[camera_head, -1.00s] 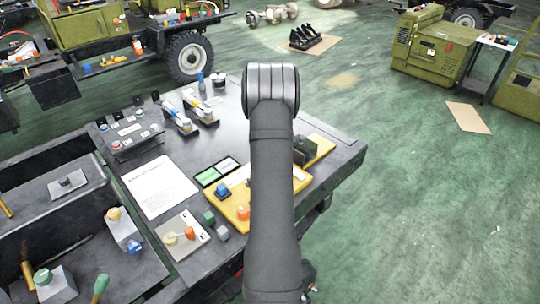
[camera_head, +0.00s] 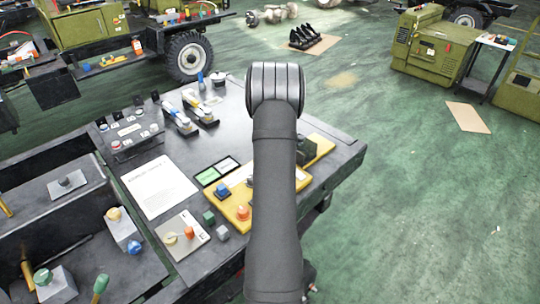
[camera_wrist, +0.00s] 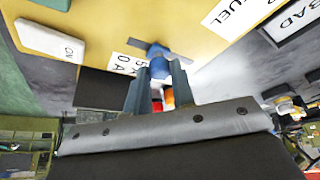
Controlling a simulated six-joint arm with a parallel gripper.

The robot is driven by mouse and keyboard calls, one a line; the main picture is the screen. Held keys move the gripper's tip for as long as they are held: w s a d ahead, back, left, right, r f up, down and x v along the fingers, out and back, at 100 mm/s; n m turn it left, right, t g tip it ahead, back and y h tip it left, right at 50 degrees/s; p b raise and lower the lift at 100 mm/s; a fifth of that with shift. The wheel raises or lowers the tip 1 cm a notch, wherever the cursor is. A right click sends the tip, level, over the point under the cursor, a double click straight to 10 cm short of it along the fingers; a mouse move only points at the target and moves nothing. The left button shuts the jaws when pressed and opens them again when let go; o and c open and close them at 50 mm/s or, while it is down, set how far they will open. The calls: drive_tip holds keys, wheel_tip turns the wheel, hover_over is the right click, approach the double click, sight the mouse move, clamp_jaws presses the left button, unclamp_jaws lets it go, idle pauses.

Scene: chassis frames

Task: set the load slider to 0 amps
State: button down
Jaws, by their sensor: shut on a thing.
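The yellow panel (camera_head: 262,204) lies on the dark bench, partly hidden by my arm. The wrist view shows the yellow panel (camera_wrist: 110,18) close up. A blue knob (camera_wrist: 158,51), which looks like the slider's handle, stands on it beside a white label (camera_wrist: 125,66) with part-hidden lettering. My gripper (camera_wrist: 158,68) is shut on this blue knob, one finger on each side. In the head view my arm hides the gripper's fingertips and the held knob.
A lit green display (camera_head: 207,176), a paper sheet (camera_head: 160,187) and a small switch plate (camera_head: 182,236) lie to the left. Open floor lies right of the bench.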

drive_tip(key=shift+s+d, duration=1.2)
drive_tip(key=c, duration=1.2)
unclamp_jaws()
drive_tip(key=shift+s+r, duration=0.2)
drive_tip(key=shift+r, duration=0.35)
drive_tip(key=v, duration=1.6)
drive_tip(key=shift+r, duration=0.1)
drive_tip(key=x, duration=1.7)
